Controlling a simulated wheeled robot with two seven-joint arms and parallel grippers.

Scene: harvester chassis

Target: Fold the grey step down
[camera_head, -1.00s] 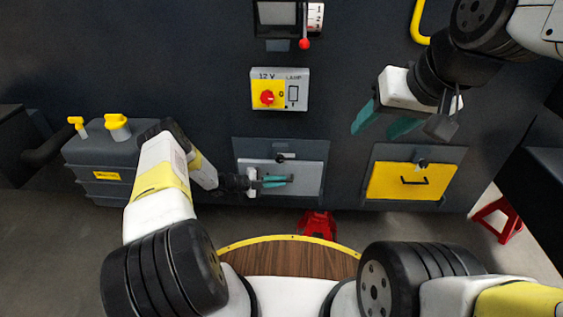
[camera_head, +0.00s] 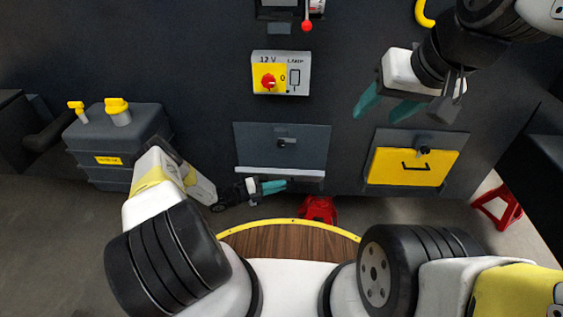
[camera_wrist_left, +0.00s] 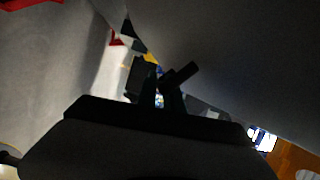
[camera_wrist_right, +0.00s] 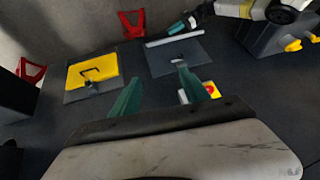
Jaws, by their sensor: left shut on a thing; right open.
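The grey step (camera_head: 280,171) shows in the head view as a thin light strip, nearly edge-on, along the lower edge of its dark backing plate (camera_head: 258,146). It stands out from the plate, no longer flat against it. It also shows as a light strip in the right wrist view (camera_wrist_right: 172,40). A latch (camera_head: 286,143) is on the bared plate. My left gripper (camera_head: 275,187) is just below the step's front edge, shut on the step's dark handle (camera_wrist_left: 181,75), seen in the left wrist view. My right gripper (camera_head: 385,108) is open and empty, raised at the upper right.
A yellow step (camera_head: 412,167) with a black handle is upright to the right. The 12 V switch box (camera_head: 281,73) is above. A grey tank (camera_head: 118,145) with yellow caps stands left. Red stands (camera_head: 318,209) are on the floor below and at the right.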

